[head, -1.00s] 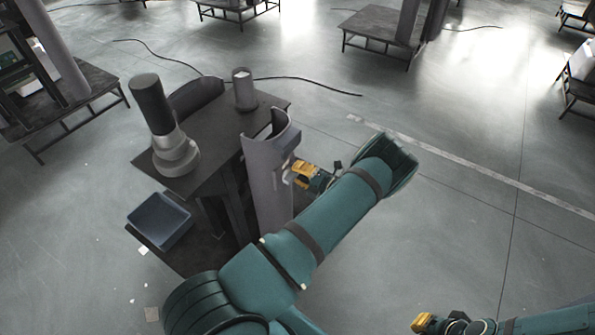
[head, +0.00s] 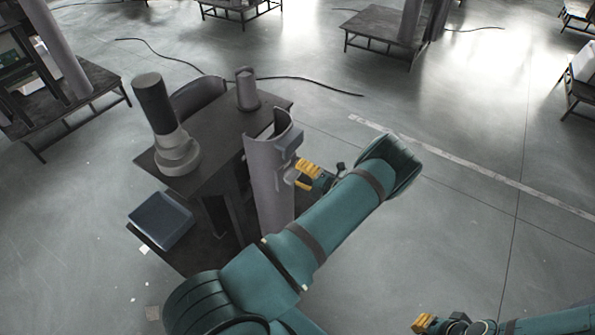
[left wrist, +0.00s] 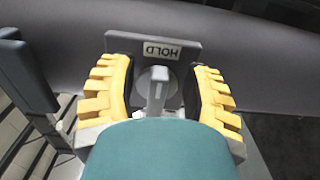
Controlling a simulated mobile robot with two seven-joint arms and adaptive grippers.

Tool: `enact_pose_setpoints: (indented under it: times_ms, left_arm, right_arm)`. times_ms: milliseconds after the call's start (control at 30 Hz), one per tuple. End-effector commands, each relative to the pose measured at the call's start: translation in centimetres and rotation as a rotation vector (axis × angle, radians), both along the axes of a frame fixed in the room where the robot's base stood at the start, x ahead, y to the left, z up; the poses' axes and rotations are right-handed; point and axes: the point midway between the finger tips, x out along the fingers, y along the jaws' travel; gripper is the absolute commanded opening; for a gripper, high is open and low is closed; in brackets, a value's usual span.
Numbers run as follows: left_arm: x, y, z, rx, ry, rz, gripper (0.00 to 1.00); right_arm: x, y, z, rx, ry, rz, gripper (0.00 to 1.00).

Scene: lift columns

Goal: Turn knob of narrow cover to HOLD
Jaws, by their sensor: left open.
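The narrow cover (head: 268,190) is a tall grey curved shell standing upright at the table's right edge. In the left wrist view, its knob (left wrist: 158,88) is a round disc with a grey bar handle, on a plate with an upside-down HOLD label (left wrist: 160,51). The bar lies nearly upright in that view, roughly in line below the label. My left gripper (head: 309,176) is at the cover's right side. Its yellow fingers (left wrist: 157,92) stand open on both sides of the knob, with gaps to the bar. My right gripper (head: 424,323) is at the lower right, its fingers unclear.
A blue-grey tray (head: 160,221) sits low at the left. A cable (head: 310,83) lies behind on the floor. The floor at right is mostly clear.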

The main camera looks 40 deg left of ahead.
Motion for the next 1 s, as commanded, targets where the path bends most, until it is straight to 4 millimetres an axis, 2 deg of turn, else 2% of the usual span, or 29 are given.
enact_pose_setpoints:
  times_ms: [300, 500, 700, 1000]
  left_arm:
    - [0.7, -6.1, -0.1, -0.001, 0.000, -0.003, 0.48]
    - [1.0, -9.3, 0.0, 0.000, 0.000, 0.000, 0.48]
    - [1.1, -10.7, 0.0, 0.001, 0.001, 0.002, 0.48]
    - [1.1, -10.9, 0.0, 0.001, 0.002, 0.003, 0.48]
  right_arm:
    - [0.0, 0.0, 0.0, 0.000, 0.000, 0.000, 0.00]
    - [0.0, 0.0, 0.0, 0.000, 0.000, 0.000, 0.00]
    - [0.0, 0.0, 0.0, 0.000, 0.000, 0.000, 0.00]
    - [0.0, 0.0, 0.0, 0.000, 0.000, 0.000, 0.00]
